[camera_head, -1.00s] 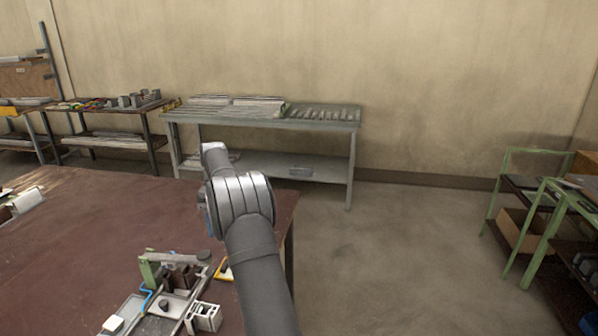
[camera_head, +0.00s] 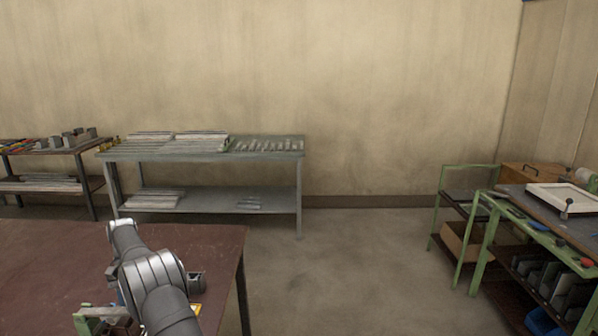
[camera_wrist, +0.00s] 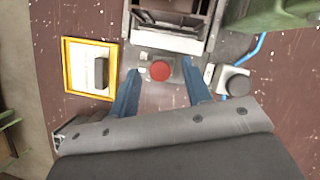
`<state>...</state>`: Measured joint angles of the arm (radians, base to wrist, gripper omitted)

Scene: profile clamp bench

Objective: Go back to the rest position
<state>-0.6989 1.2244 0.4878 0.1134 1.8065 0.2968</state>
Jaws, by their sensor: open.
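My gripper (camera_wrist: 160,72) shows in the wrist view as two blue fingers, spread apart with nothing held between them. A red round button (camera_wrist: 161,70) on a pale base lies below, in line with the gap. In the head view my arm reaches up from the bottom left over the brown bench (camera_head: 210,245). The fingers cannot be made out there. The clamp fixture (camera_head: 88,315) with its green block is at the lower left edge, partly cut off and partly hidden by my arm.
A yellow-framed tray (camera_wrist: 90,68) with a dark block lies left of the fingers. A white-and-black knob (camera_wrist: 236,83) and blue hose (camera_wrist: 255,48) are at right. A grey shelf table (camera_head: 200,150) stands by the wall, a green cart (camera_head: 480,250) at right. Floor between is clear.

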